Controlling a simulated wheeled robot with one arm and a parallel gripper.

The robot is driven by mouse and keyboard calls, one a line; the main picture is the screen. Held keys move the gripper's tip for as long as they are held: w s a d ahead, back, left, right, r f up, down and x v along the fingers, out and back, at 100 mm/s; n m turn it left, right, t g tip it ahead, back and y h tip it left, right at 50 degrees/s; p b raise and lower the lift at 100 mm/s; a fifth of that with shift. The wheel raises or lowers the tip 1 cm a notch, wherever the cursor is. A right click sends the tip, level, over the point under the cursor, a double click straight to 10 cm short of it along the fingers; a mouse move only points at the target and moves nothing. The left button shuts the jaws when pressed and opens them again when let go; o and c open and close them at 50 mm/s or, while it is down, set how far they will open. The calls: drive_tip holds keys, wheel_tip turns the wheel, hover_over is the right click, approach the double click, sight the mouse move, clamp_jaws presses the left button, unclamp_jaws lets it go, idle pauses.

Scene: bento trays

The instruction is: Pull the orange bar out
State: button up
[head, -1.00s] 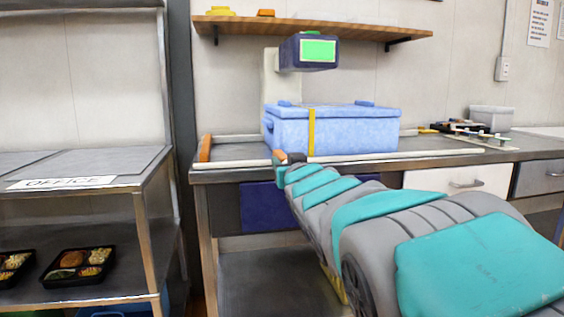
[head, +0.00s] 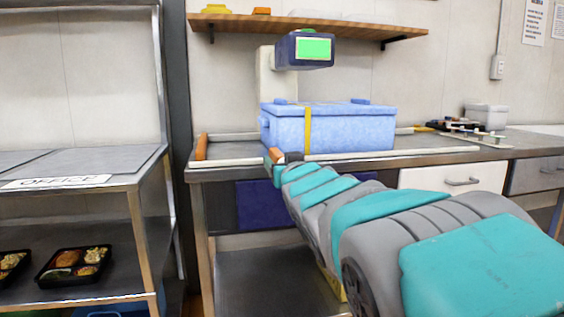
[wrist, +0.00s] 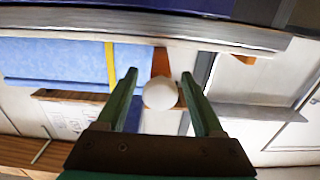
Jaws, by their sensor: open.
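An orange bar (wrist: 161,62) shows in the wrist view between and beyond my gripper's fingertips, with a white round knob (wrist: 160,93) in front of it. My gripper (wrist: 159,73) is open, one green finger on each side of the knob; I cannot tell whether either finger touches it. In the head view, an orange piece (head: 276,156) shows at the tip of my arm, at the counter's front edge, where my arm hides most of the gripper. Another orange piece (head: 202,147) stands at the counter's left end.
A blue box (head: 335,132) with a yellow strap sits on the counter (head: 420,160), below a machine with a green screen (head: 315,48). A metal rack (head: 130,178) stands at left, holding black food trays (head: 75,264). A wooden shelf (head: 370,30) hangs above.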

drive_tip(key=v, duration=0.7)
drive_tip(key=shift+s, duration=0.25)
drive_tip(key=shift+d, duration=0.1)
drive_tip(key=s+d+f+m+g+h+p, duration=0.1)
drive_tip(key=s+d+f+m+g+h, duration=0.15)
drive_tip(key=s+d+f+g, duration=0.6)
drive_tip(key=s+d+f+m+g+h+p, duration=0.15)
drive_tip(key=s+d+f+h, duration=0.35)
drive_tip(key=f, duration=0.8)
drive_tip(key=s+d+f+g+y+p, duration=0.1)
drive_tip(key=s+f+g, duration=0.3)
drive_tip(key=s, duration=0.8)
drive_tip(key=s+d+f+g+y+p, duration=0.1)
drive_tip(key=s+f+g, duration=0.3)
drive_tip(key=s, duration=0.8)
drive_tip(key=shift+s+d+n+g, duration=0.4)
drive_tip(key=shift+d+g, duration=0.1)
drive_tip(key=shift+g, duration=0.1)
drive_tip(key=shift+y, duration=0.25)
